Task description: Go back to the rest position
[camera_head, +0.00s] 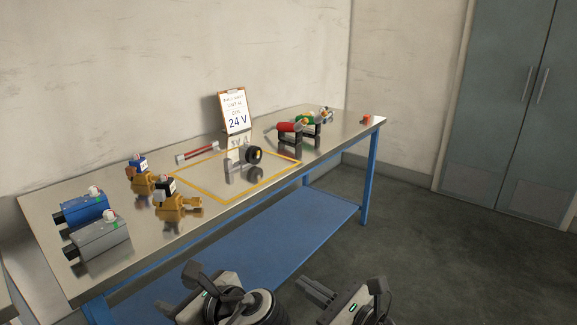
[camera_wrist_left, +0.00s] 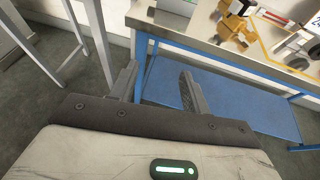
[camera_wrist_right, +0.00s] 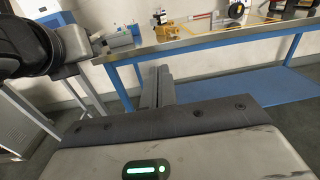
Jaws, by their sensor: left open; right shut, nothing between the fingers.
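My left gripper (camera_head: 180,290) is low in the head view, in front of the bench. Its two fingers stand apart with nothing between them, as the left wrist view (camera_wrist_left: 158,88) shows. My right gripper (camera_head: 315,291) is to the right of it in the head view, clear of the bench. Its fingers are together and hold nothing in the right wrist view (camera_wrist_right: 158,85). Both grippers are apart from the bench and its objects.
The metal-topped bench (camera_head: 105,257) has a blue lower shelf (camera_head: 255,235). On it are a blue unit (camera_head: 82,210), a grey unit (camera_head: 98,243), brass valves (camera_head: 172,208), a wheel-like part (camera_head: 253,155), a red-ended part (camera_head: 288,127) and a sign (camera_head: 235,108). Floor (camera_head: 430,230) at right is clear.

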